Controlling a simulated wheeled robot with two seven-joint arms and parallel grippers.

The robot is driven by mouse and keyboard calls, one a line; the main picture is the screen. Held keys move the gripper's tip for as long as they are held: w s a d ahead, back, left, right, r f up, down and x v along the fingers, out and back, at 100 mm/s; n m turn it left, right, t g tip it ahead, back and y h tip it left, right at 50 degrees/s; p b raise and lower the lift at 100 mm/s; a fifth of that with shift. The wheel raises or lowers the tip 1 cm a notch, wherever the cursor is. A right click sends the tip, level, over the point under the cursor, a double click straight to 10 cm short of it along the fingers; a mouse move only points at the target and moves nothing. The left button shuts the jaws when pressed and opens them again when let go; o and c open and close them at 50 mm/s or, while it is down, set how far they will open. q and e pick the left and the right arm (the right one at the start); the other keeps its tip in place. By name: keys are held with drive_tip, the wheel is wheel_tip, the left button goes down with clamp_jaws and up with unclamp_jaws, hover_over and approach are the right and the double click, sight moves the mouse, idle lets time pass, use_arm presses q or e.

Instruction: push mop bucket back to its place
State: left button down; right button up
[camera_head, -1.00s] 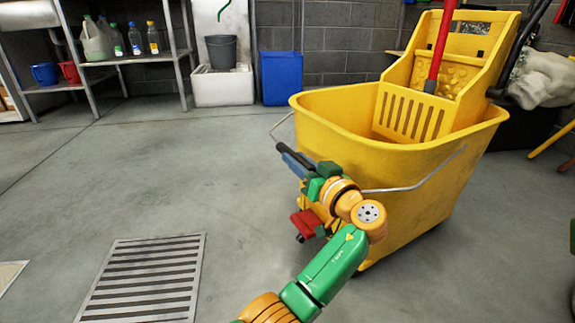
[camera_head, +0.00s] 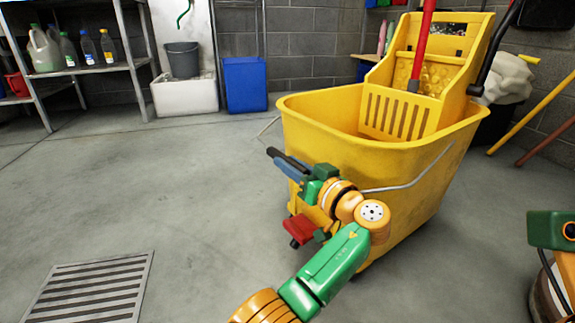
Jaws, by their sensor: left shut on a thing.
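The yellow mop bucket (camera_head: 415,185) stands upright on the floor right of centre, with its wringer (camera_head: 400,115) on top. A red mop handle (camera_head: 421,50) rises from the wringer. A thin wire handle (camera_head: 405,182) hangs along the bucket's near side. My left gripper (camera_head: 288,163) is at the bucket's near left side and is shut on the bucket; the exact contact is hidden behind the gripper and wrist. A green and orange part of my right arm (camera_head: 550,230) shows at the right edge; its gripper is out of view.
A floor drain grate (camera_head: 90,290) lies at lower left. A shelf with bottles (camera_head: 90,70), a sink with a grey bucket (camera_head: 183,60) and a blue bin (camera_head: 245,85) line the back. Poles (camera_head: 530,110) lean at right. Floor left of the bucket is clear.

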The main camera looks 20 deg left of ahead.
use_arm(q)
drive_tip(key=shift+d, duration=0.1)
drive_tip(key=c, duration=0.6)
unclamp_jaws()
drive_tip(key=shift+c, duration=0.2)
drive_tip(key=p+v, duration=0.3)
drive_tip(key=v, duration=0.4)
drive_tip(key=shift+p, duration=0.4)
